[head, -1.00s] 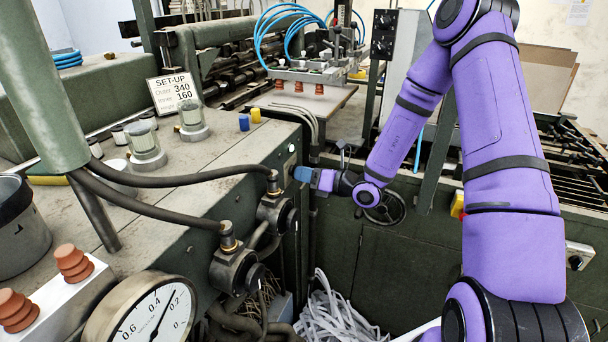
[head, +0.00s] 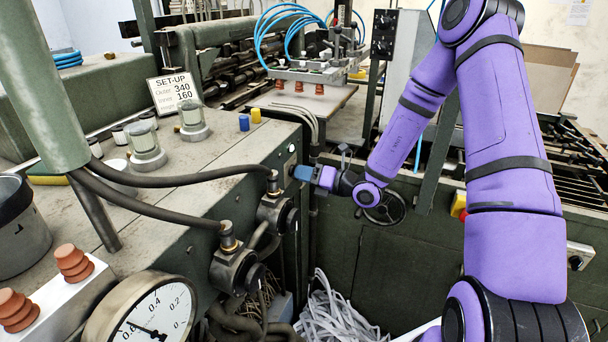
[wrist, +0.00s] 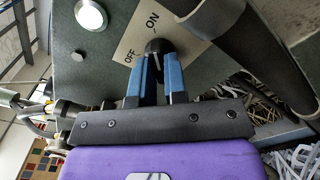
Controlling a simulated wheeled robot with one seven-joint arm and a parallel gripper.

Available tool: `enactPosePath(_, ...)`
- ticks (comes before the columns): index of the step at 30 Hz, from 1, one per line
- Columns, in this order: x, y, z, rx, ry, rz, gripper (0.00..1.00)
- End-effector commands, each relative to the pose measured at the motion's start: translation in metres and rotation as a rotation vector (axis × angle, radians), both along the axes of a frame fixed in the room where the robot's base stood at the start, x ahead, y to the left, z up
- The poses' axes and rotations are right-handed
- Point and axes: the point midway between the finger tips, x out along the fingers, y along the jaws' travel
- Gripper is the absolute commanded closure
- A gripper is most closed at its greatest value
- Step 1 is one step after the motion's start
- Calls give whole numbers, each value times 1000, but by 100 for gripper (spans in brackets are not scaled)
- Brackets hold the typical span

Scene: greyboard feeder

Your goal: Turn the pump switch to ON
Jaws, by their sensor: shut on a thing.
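The pump switch is a black knob (wrist: 155,46) on a pale plate (wrist: 184,45) marked OFF and ON, seen in the wrist view. OFF is at the left of the knob, ON above it. My gripper (wrist: 156,62) has its blue fingers closed on either side of the knob. The knob's pointer is too small to read for sure. In the head view my gripper (head: 302,173) meets the end of the green machine cabinet, and its fingers hide the switch there.
A round lamp (wrist: 90,14) near the switch looks bright white. A dark thick hose or bar (wrist: 275,60) passes close at the right in the wrist view. A dial gauge (head: 145,312) stands at the front left, its needle near 0.6. Black hoses (head: 180,181) cross the cabinet.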

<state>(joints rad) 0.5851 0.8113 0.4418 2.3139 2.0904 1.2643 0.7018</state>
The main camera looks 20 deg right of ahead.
Motion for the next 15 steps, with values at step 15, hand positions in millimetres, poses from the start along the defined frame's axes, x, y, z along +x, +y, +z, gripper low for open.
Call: enactPosePath(15,-2,-3,0,-1,1,-1,62)
